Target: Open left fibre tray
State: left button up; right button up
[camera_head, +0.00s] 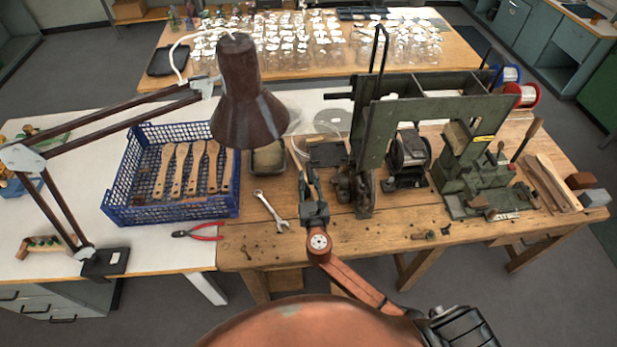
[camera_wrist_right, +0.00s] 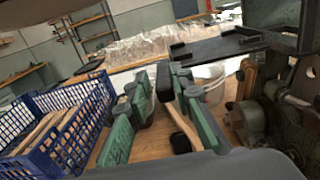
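My right gripper (camera_head: 310,176) reaches over the wooden bench, just left of the green machine (camera_head: 436,84). My left gripper is not in view.
A blue crate (camera_head: 170,216) of wooden brush handles stands left, with a grey tin (camera_head: 267,160) beside it. A brown lamp (camera_head: 243,100) hangs over them. The bench's front strip is mostly clear.

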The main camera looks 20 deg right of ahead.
jog(key=v, duration=1.1)
jog(key=shift+s+a, duration=0.25)
jog(key=shift+s, duration=0.05)
